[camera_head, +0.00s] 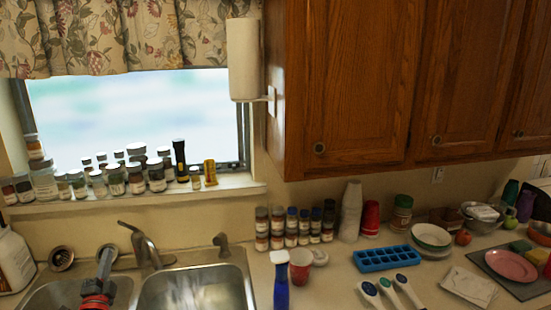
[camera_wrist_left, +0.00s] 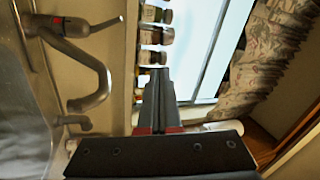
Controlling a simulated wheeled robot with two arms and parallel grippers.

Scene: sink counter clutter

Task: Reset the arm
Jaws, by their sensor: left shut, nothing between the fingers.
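My left gripper (camera_head: 107,250) is low at the left in the head view, dark grey with red parts, over the left basin of the steel sink (camera_head: 197,289). Its fingers point away toward the window and are shut with nothing between them. The fingers also show in the left wrist view (camera_wrist_left: 157,78), closed together in front of the window sill jars. The faucet (camera_head: 140,240) stands just right of the gripper in the head view and at the left in the wrist view (camera_wrist_left: 88,60). My right gripper is not in view.
Many spice jars (camera_head: 136,177) line the window sill. Right of the sink stand a blue bottle (camera_head: 281,285), a red cup (camera_head: 301,266), more jars (camera_head: 277,228) and a blue ice tray (camera_head: 387,258). A white jug (camera_head: 14,262) is at the far left. Cabinets (camera_head: 370,80) hang above.

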